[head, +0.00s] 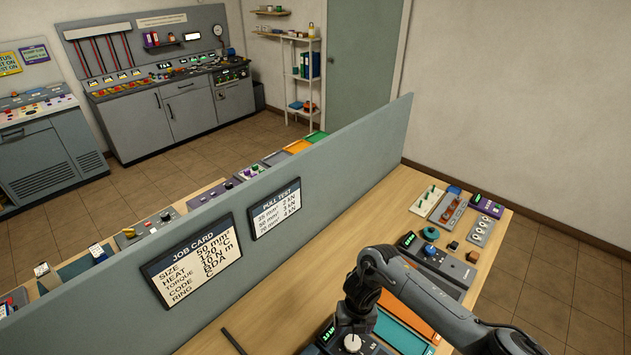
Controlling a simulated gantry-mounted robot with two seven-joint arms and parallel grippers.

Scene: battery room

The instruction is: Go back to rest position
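My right arm comes in from the lower right and bends down over the wooden workbench (290,305). Its dark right gripper (352,322) points down just above a pale round knob (353,343) on a dark device with a green display, at the bottom edge. The fingers are too dark and small to tell open from shut, or whether they touch the knob. My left gripper is not in view.
A grey divider (330,170) carries a job card (190,257) and a pull test card (274,208). A black device with a blue-green knob (430,233) and several small panels stand at the bench's right. An orange tray (410,308) lies beside the arm. Bare wood lies left of it.

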